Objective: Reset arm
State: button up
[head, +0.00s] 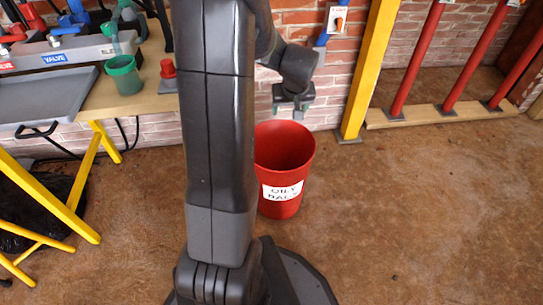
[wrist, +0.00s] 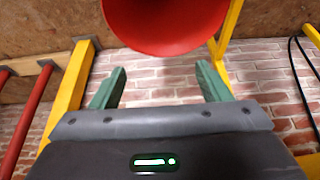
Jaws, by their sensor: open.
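My gripper (head: 291,108) hangs at the end of my arm, near the brick wall and above the back of a red bin. In the wrist view my gripper (wrist: 160,67) shows its two green-grey fingers spread wide apart, with nothing between them. The red bin (head: 279,200) stands upright on the floor with a white label, partly hidden behind my arm. Its red side also shows at the top of the wrist view (wrist: 165,40), just beyond the fingertips.
A workbench (head: 130,100) with a grey tray (head: 45,97), a green cup (head: 123,75) and tools stands at the left. A yellow post (head: 368,70) and red slanted bars (head: 417,60) stand at the right. The brown floor (head: 430,210) at the right is clear.

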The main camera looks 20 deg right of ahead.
jog(key=b+x, duration=0.5)
jog(key=x, duration=0.9)
jog(key=shift+w+r+p, duration=0.1)
jog(key=shift+r+p, duration=1.55)
jog(key=shift+r, duration=0.8)
jog(key=shift+f, duration=0.1)
